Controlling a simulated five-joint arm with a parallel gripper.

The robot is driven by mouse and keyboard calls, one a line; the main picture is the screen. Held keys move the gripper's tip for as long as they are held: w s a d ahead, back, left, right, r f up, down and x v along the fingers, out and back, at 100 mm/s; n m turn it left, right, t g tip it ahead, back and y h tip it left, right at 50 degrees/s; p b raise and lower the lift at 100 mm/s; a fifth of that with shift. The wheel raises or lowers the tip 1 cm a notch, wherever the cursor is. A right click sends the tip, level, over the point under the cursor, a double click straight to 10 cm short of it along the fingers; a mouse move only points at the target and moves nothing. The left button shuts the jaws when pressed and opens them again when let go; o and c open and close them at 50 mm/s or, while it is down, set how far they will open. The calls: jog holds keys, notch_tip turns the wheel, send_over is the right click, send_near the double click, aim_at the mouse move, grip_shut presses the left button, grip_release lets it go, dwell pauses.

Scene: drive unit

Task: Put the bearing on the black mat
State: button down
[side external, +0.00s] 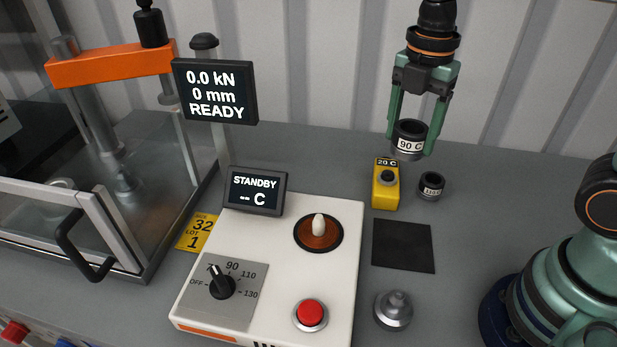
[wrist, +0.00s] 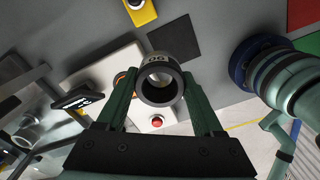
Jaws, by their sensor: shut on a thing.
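The bearing (side external: 409,137), a dark ring with a white "90 C" label, is held between the two green fingers of my gripper (side external: 410,144). The black mat (side external: 403,246) is a flat dark square on the bench, bare, in front of the yellow unit. The mat also shows in the wrist view (wrist: 180,48), partly hidden by the bearing.
The yellow unit (side external: 385,190) and a small dark ring (side external: 431,186) stand behind the mat. A grey stepped metal part (side external: 393,310) stands in front of it. The white heater box (side external: 275,270) is left of the mat. A press (side external: 110,65) stands at far left.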

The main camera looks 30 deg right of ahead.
notch_tip(320, 180, down, 20)
jog(key=shift+d, duration=0.1)
dwell(0.5)
jog(key=shift+f, duration=0.1)
grip_release()
